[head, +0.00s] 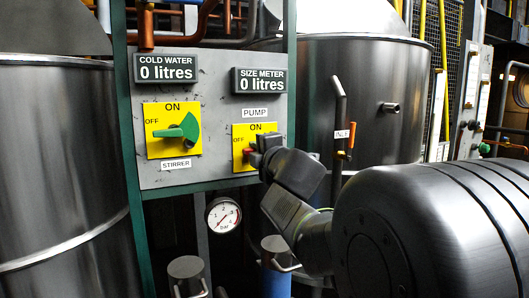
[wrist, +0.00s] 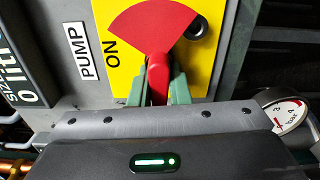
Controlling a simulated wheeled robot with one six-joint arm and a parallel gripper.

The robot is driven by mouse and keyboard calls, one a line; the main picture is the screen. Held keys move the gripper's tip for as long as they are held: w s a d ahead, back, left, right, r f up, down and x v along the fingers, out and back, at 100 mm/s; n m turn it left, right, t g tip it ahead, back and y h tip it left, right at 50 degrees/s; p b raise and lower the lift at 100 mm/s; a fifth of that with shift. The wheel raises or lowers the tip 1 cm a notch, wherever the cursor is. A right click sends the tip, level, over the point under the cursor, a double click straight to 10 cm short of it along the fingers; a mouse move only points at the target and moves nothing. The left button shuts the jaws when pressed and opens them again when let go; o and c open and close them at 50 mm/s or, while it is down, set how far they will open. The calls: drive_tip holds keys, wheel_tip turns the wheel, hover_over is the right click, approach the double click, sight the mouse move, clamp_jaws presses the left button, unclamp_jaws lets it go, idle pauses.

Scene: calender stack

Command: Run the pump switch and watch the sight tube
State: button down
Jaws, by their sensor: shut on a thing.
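The pump switch has a red handle on a yellow plate (head: 240,133) under the PUMP label. Its red disc (wrist: 150,22) and handle show in the wrist view, where the picture is turned sideways. The handle points to the panel's left, toward OFF. My gripper (wrist: 158,90) has its green fingers on both sides of the red handle, shut on it. In the head view my gripper (head: 258,150) covers part of the switch. The size meter (head: 260,80) above reads 0 litres. I cannot clearly pick out a sight tube.
The green stirrer switch (head: 184,128) is left of the pump switch, under a cold water meter (head: 167,67) reading 0 litres. A bar gauge (head: 223,215) hangs below the panel. Steel tanks (head: 55,170) (head: 365,95) stand on both sides.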

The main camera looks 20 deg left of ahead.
drive_tip(key=c, duration=1.4)
unclamp_jaws()
drive_tip(key=shift+o, duration=0.2)
drive_tip(key=p+v, duration=0.3)
drive_tip(key=v, duration=1)
drive_tip(key=shift+s+d, duration=0.25)
drive_tip(key=shift+s, duration=0.05)
